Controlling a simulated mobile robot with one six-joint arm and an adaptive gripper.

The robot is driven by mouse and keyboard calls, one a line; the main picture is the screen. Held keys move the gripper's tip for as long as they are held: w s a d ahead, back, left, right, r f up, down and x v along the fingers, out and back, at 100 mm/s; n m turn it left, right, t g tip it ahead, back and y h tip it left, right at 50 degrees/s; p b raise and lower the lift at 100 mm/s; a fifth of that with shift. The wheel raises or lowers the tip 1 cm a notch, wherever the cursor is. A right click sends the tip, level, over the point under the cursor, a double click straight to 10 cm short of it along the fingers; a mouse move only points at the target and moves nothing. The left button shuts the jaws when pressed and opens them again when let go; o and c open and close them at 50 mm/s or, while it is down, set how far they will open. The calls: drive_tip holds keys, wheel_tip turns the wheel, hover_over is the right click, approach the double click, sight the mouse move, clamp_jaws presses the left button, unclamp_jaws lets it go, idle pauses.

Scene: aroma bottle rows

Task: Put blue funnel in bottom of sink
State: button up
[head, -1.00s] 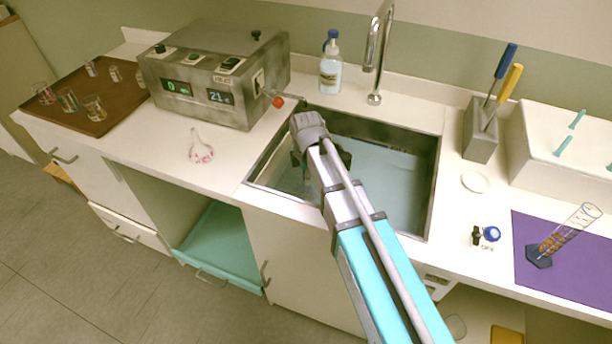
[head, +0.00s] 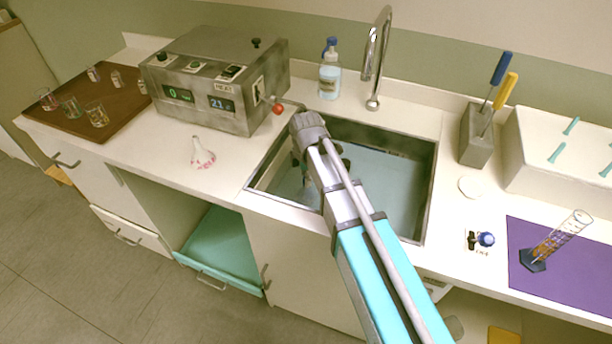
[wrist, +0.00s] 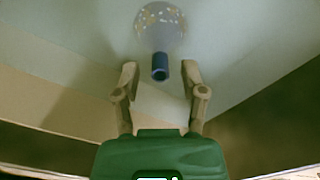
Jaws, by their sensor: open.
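The blue funnel (wrist: 160,66) shows in the wrist view as a short dark blue stem with a rounded, see-through, speckled part beyond it. It appears over the sink's pale floor; I cannot tell whether it touches the floor. My gripper (wrist: 160,73) is open, with one finger on each side near the stem's end, and no finger visibly closed on it. In the head view my gripper is down inside the sink (head: 393,190), mostly hidden behind my wrist. The funnel is not clearly visible there.
A white funnel with red marks (head: 202,155) stands on the counter left of the sink. A grey heater box (head: 215,85), a soap bottle (head: 329,80) and the faucet (head: 373,60) stand around the sink's back. The sink walls enclose my gripper.

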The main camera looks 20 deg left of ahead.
wheel_tip(320, 180, up, 10)
drive_tip(key=p, duration=0.9)
